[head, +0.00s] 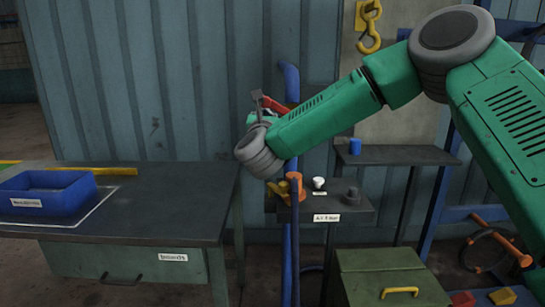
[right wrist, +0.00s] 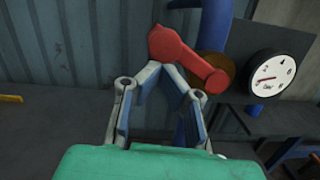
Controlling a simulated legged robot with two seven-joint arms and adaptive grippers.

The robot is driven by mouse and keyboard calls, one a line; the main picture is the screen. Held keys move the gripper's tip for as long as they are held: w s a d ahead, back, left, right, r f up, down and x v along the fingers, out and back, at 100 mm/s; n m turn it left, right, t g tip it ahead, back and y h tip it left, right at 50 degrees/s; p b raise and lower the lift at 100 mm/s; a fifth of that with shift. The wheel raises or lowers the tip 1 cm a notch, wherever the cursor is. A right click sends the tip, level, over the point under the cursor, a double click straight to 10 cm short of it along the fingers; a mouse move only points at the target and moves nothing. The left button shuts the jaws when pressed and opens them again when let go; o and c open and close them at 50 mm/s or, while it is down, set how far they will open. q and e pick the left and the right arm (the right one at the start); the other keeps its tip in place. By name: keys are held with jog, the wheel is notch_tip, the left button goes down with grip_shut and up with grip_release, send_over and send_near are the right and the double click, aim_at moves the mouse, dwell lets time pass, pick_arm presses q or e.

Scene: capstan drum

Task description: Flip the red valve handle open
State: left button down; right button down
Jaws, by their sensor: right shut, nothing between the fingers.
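The red valve handle (right wrist: 186,55) sits in front of a vertical blue pipe (right wrist: 214,30) in the right wrist view. It slants from upper left down to lower right, with a brownish valve body behind its right end. My right gripper (right wrist: 161,70) is shut and empty, its fingertips meeting just below the handle's upper left end. I cannot tell whether they touch it. In the head view the red handle (head: 274,105) shows only in part behind my right gripper (head: 256,97) and green forearm. My left gripper is in neither view.
A white dial gauge (right wrist: 271,76) is right of the handle. A dark workbench (head: 190,190) with a blue bin (head: 45,205) stands at left. A yellow hook (head: 369,30) hangs above.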

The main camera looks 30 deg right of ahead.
jog(key=s+d+r+m+g+h+b, duration=0.1)
jog(key=d+r+m+b, duration=0.4)
jog(key=m+b, duration=0.5)
jog(key=s+b, duration=0.1)
jog(key=b, duration=0.7)
jog(key=shift+s+r+g+b, duration=0.2)
jog(key=shift+s+g+b, duration=0.1)
jog(key=shift+b, duration=0.05)
jog(key=shift+r, duration=0.1)
